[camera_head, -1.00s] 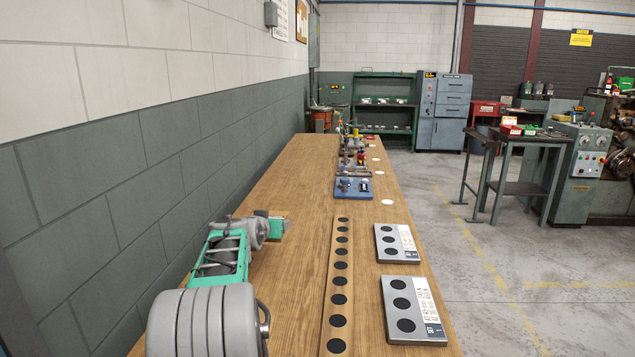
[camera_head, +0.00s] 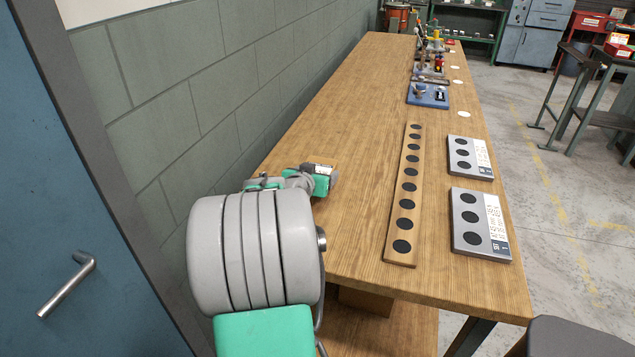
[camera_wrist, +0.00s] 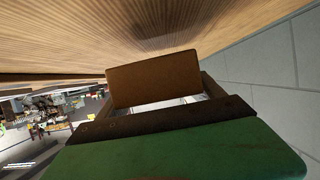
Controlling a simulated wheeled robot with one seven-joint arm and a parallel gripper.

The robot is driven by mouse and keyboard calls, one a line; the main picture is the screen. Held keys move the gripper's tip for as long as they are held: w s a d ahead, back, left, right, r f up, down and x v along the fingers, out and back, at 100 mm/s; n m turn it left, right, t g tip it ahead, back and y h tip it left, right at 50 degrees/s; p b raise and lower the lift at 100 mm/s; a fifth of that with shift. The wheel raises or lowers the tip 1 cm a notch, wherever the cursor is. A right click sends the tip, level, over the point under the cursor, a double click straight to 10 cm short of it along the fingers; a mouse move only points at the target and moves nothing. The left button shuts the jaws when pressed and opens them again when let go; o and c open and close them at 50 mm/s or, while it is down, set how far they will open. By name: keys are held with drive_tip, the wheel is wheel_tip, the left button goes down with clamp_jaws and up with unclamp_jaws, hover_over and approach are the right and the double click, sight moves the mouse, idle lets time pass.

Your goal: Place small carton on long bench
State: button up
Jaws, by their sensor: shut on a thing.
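The long bench (camera_head: 335,125) has a wooden top and runs away along the wall in the head view. In the wrist view its wood surface (camera_wrist: 90,38) fills the top. My gripper (camera_head: 326,177) is over the near left part of the bench in the head view, mostly hidden by my own arm. In the wrist view the small carton (camera_wrist: 155,78), a plain brown box, sits between the jaws of my gripper (camera_wrist: 160,98), which are shut on it. The carton is close to the wood; I cannot tell if it touches.
A wooden strip with several black discs (camera_head: 409,185) and two grey plates (camera_head: 470,157) (camera_head: 480,223) lie on the right of the bench. A blue fixture (camera_head: 428,95) stands farther back. Bare wood lies left of the strip. A blue door (camera_head: 75,190) is at left.

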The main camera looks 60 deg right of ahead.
drive_tip(key=shift+a+f, duration=0.1)
drive_tip(key=shift+f, duration=1.75)
drive_tip(key=o, duration=1.8)
drive_tip(key=shift+c, duration=0.2)
drive_tip(key=shift+r, duration=0.2)
drive_tip(key=shift+a+r, duration=0.1)
drive_tip(key=shift+a, duration=0.2)
drive_tip(key=v, duration=1.1)
drive_tip(key=shift+a+r, duration=0.1)
drive_tip(key=shift+a, duration=0.1)
